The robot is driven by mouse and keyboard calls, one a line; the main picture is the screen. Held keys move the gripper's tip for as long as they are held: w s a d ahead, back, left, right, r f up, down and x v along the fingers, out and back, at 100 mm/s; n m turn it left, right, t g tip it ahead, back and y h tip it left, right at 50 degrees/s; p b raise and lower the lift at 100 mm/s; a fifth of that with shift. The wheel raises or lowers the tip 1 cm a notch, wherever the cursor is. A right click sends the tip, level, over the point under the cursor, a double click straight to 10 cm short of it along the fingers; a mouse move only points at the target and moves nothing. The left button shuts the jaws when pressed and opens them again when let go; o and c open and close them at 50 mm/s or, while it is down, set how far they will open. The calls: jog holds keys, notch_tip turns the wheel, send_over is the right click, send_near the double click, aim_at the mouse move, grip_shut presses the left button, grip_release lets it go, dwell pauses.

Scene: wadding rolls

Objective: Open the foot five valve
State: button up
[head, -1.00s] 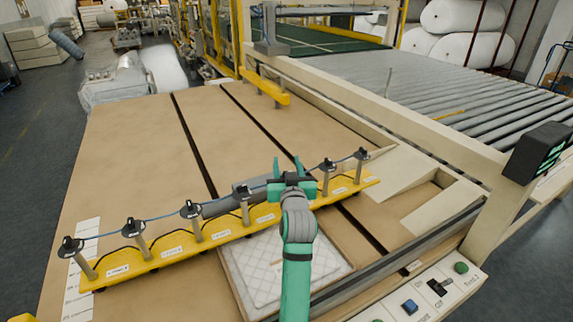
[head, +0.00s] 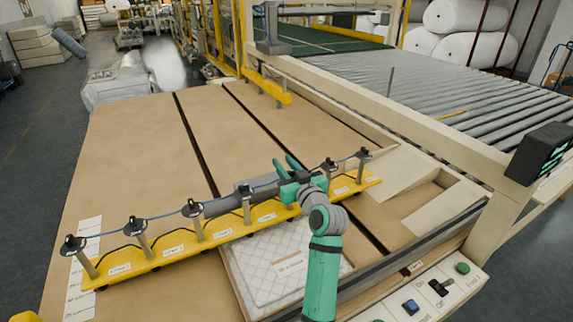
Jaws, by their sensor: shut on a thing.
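A yellow bar (head: 215,236) lies across the brown table and carries a row of several upright grey posts with dark valve tops. Small white labels sit in front of the posts, too small to read surely. My gripper (head: 285,166) is at the fifth post from the left, with its teal fingers up and slanted to the left. It is shut on the valve there, which it mostly hides. The fourth valve (head: 246,189) stands just left of my gripper, and the sixth valve (head: 329,164) just right of it.
A thin blue line (head: 165,215) runs along the valve tops. A grey cylinder (head: 225,203) lies behind the bar, close to my gripper. A white quilted panel (head: 260,268) lies in front. A control panel with buttons (head: 410,306) is at lower right. The table behind is clear.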

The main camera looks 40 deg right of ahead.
jog(key=shift+a+f+n+y, duration=0.1)
jog(key=shift+n+y, duration=0.3)
jog(key=shift+y, duration=0.2)
jog(key=o, duration=1)
jog(key=shift+o, duration=0.2)
jog(key=v, duration=1.1)
jog(key=shift+f, duration=0.2)
